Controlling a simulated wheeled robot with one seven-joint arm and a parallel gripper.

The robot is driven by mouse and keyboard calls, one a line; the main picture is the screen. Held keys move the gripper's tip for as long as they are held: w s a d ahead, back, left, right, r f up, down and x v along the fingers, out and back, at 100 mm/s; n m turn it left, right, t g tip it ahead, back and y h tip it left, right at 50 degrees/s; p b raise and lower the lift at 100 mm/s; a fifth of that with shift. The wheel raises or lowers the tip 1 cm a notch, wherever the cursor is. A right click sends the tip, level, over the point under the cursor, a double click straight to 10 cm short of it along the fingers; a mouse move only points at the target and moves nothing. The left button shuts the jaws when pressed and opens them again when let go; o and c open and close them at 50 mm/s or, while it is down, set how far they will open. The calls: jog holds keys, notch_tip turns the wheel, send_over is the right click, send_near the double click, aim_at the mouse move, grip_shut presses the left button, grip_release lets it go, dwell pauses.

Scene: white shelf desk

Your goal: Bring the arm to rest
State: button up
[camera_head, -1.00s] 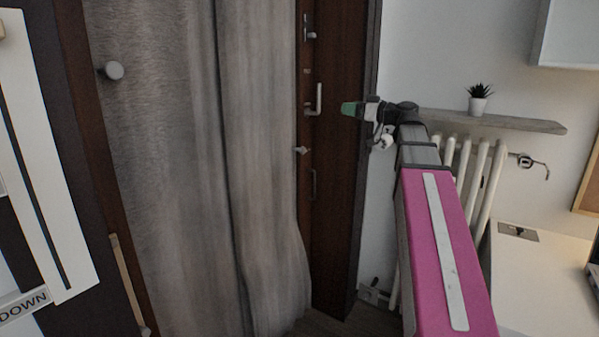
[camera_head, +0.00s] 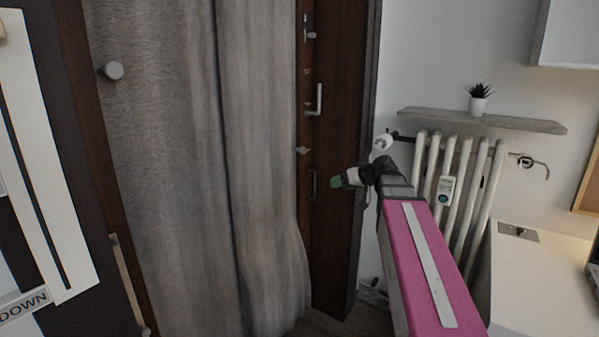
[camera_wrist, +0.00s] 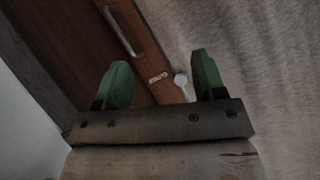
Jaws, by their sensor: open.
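My gripper (camera_wrist: 162,82) shows in the wrist view with its two green fingers apart and nothing between them. In the head view my gripper (camera_head: 337,182) is at the end of my pink arm, in front of the dark brown door and left of the radiator. My arm reaches up from the lower right. In the wrist view the fingers point toward the door (camera_wrist: 75,40) and the grey curtain (camera_wrist: 260,60), with no contact visible.
A white radiator (camera_head: 459,190) stands behind my arm, under a grey shelf (camera_head: 480,121) with a small potted plant (camera_head: 478,100). A grey curtain (camera_head: 190,180) hangs left of the door (camera_head: 335,150). A white desk (camera_head: 530,285) is at the lower right.

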jog(key=s+d+f+m+g+h, duration=0.1)
jog(key=s+f+m+g+h, duration=0.1)
jog(key=s+f, duration=0.4)
jog(key=s+d+f+m+g+h, duration=0.1)
jog(key=s+f+h, duration=0.3)
jog(key=f, duration=1.2)
jog(key=s+d+f+m+g+h, duration=0.2)
jog(key=s+f+g+h, duration=0.1)
jog(key=s+f, duration=0.5)
notch_tip(320, 180, down, 4)
jog(key=shift+s+r+m+g+h, duration=0.2)
jog(key=shift+m+g+h, duration=0.1)
jog(key=shift+g, duration=0.2)
